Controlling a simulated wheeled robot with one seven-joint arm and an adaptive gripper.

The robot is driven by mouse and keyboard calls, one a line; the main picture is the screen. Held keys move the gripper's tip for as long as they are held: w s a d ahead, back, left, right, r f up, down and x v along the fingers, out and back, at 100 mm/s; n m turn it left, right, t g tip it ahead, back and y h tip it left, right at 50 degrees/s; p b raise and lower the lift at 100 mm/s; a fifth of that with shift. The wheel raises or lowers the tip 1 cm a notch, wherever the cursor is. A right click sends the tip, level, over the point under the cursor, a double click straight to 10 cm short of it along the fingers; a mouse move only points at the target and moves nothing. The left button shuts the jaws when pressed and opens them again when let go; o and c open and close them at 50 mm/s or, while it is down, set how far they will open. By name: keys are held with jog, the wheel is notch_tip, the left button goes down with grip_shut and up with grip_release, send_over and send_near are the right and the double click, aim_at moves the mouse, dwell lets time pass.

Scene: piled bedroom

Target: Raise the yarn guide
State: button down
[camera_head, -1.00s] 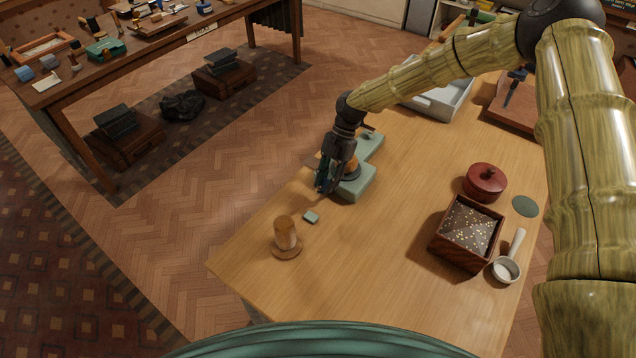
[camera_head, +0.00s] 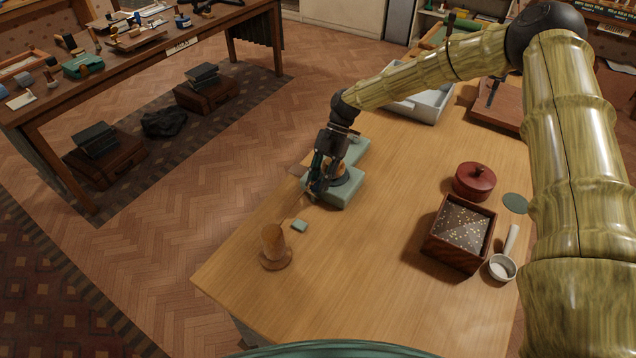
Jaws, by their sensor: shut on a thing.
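A green yarn winder (camera_head: 345,190) with an orange-brown round part stands near the left edge of the wooden table. My gripper (camera_head: 316,188) is at its front left side, pointing down. It is shut on a slim part of the winder, seemingly the yarn guide; the jaws hide most of it. A thin rod (camera_head: 295,205) slants down and left from the jaws toward a tan yarn cone (camera_head: 273,241) on a round wooden base. A small brown crank handle (camera_head: 298,170) shows left of the gripper.
A small green block (camera_head: 299,226) lies between the winder and cone. To the right are a lidded red pot (camera_head: 474,181), a dark wooden box (camera_head: 455,256) and a white scoop (camera_head: 503,267). A grey tray (camera_head: 430,106) stands behind. The table's middle is clear.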

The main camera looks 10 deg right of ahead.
jog(key=shift+d+f, duration=0.1)
jog(key=shift+d, duration=0.1)
jog(key=c, duration=1.2)
grip_release()
jog(key=shift+w+f, duration=0.1)
jog(key=shift+a, duration=0.1)
jog(key=v, duration=1.2)
